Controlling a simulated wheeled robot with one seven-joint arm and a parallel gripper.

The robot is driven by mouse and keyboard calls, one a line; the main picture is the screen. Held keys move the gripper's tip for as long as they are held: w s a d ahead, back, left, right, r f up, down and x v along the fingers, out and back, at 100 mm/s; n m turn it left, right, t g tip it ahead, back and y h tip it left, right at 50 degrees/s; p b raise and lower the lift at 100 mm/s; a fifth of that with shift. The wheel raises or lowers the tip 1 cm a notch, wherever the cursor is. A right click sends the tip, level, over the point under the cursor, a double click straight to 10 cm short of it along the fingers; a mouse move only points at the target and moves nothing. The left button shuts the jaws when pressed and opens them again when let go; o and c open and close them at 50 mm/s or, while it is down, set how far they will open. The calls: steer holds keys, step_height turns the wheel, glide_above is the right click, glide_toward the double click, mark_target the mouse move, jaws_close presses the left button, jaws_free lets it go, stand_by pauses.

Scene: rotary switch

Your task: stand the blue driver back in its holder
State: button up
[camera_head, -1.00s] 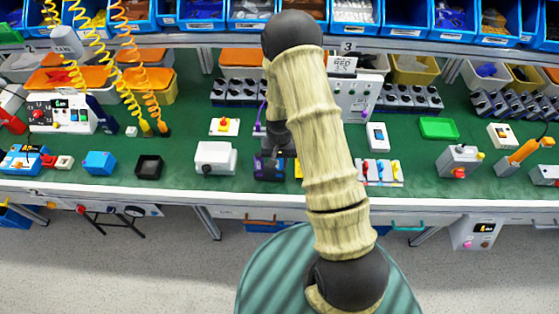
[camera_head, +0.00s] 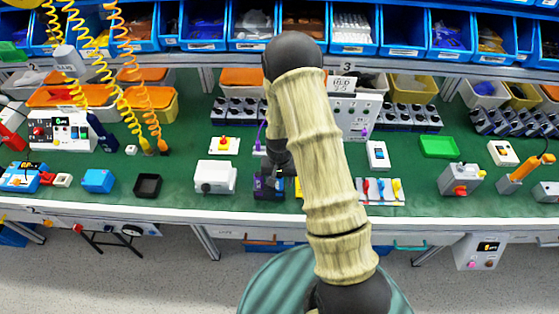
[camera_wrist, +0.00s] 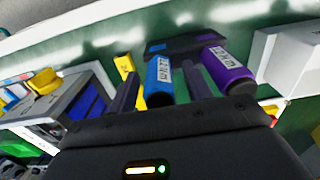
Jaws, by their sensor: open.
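The blue driver (camera_wrist: 159,80), a blue handle with a white label, lies between the two fingers of my gripper (camera_wrist: 160,88) in the wrist view. The fingers are open, one on each side of the handle, with gaps showing. A purple driver (camera_wrist: 228,70) is just right of the right finger. In the head view my gripper (camera_head: 272,178) is low over a dark box (camera_head: 262,190), partly hidden by my arm.
A white box (camera_head: 215,177) stands left of my gripper on the green bench. A white base with coloured handles (camera_head: 380,191) stands to the right.

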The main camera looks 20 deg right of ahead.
step_height(320, 180, up, 16)
steer(key=b, duration=0.2)
steer(key=shift+r, duration=0.2)
steer(key=shift+c, duration=0.4)
stand_by(1.0)
